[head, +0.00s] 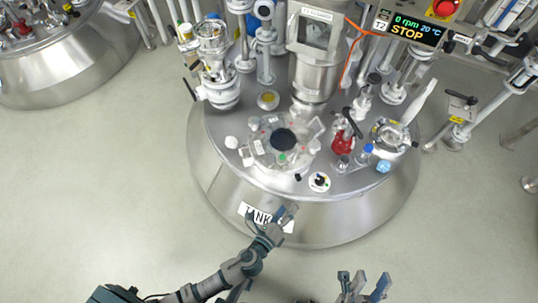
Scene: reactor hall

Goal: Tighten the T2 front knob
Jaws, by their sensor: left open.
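The T2 tank (345,220) is a domed steel vessel in the middle of the head view. Its round lid fitting (262,148) has a dark central opening and several pale clamps or knobs around it. A small black piece (298,177) sits at its front edge, and a white disc with a black centre (319,182) lies to the right. I cannot tell which is the front knob. My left gripper (271,214) is open and empty, in front of the tank label (250,211), partly covering it, below the lid fitting. My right gripper (363,284) is open and empty at the bottom edge.
A red valve fitting (342,138) and a round sight glass (391,135) stand on the tank's right side. Tall pipework (217,65) rises at the left. A T2 display (408,28) reads 0 rpm, 20 °C, STOP. Bare floor (110,190) lies left of the tank.

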